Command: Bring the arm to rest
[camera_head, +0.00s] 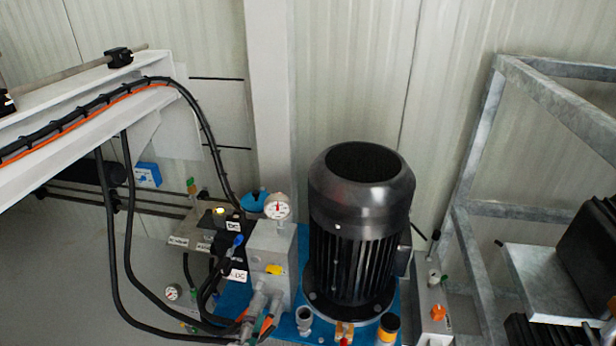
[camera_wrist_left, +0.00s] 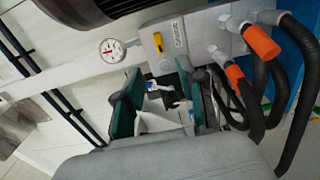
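My left gripper (camera_wrist_left: 160,98) shows in the left wrist view with its two dark green finger pads spread apart. No held object is clear between them; a dark fitting and small blue and white parts show through the gap, at a depth I cannot tell. The left arm and gripper do not stand out clearly in the head view. The right gripper is in neither view. A grey block (camera_wrist_left: 178,42) with a yellow tag and a round white gauge (camera_wrist_left: 112,50) lie beyond the fingers. The gauge also shows in the head view (camera_head: 277,207).
A large black motor (camera_head: 360,225) stands on a blue base beside the grey block. Black hoses (camera_head: 130,250) hang at the left below a white beam (camera_head: 70,120). Hoses with orange fittings (camera_wrist_left: 260,42) are right of the fingers. A metal frame (camera_head: 480,170) stands at the right.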

